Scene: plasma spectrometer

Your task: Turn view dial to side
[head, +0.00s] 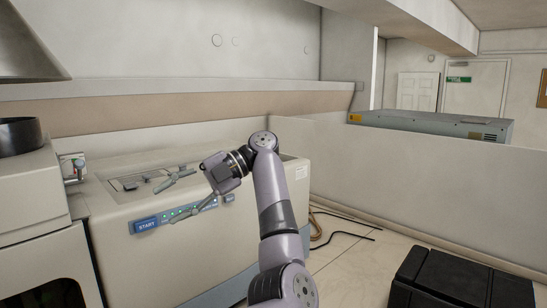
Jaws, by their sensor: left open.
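The spectrometer is a beige bench unit (165,262) at the left centre. Its front edge carries a control strip with a blue START button (146,225) and small green lights beside it. My left gripper (163,204) is open and empty, its two fingers spread and pointing left over the front top edge of the unit, near the strip. I cannot make out the view dial or its setting; the gripper and wrist cover part of the strip. My right gripper is not in view.
A beige unit (30,200) with a dark opening stands at the far left. A small fitting (73,167) sits between the units. A low partition (400,185) runs behind on the right.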

